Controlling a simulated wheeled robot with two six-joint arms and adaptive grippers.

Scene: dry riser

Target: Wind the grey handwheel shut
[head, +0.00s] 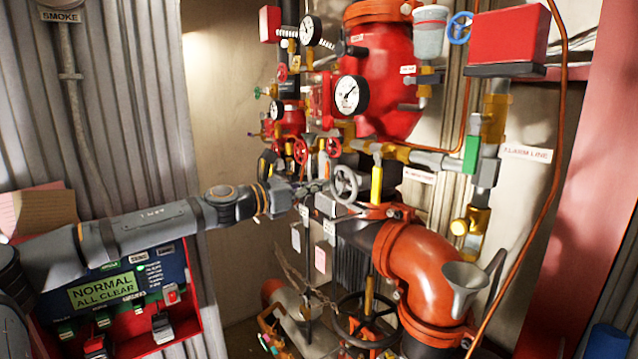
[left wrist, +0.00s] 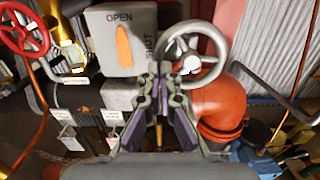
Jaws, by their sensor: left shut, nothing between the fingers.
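The grey handwheel (head: 345,184) is a small spoked ring near the middle of the head view, beside a yellow stem and above the orange pipe elbow. In the left wrist view the same handwheel (left wrist: 191,63) shows just beyond the fingertips, its lower left hidden behind them. My left gripper (head: 318,186) reaches in from the left, with its tips just left of the wheel's rim. In the left wrist view its fingers (left wrist: 163,78) are shut and empty. I cannot tell whether they touch the rim. My right gripper is in neither view.
A grey box (left wrist: 122,40) marked OPEN and SHUT, with an orange pointer, is left of the wheel. Small red handwheels (head: 333,147), gauges (head: 350,95) and red vessels crowd behind. A large black handwheel (head: 366,320) and a grey funnel (head: 466,285) are below. An alarm panel (head: 105,290) stands lower left.

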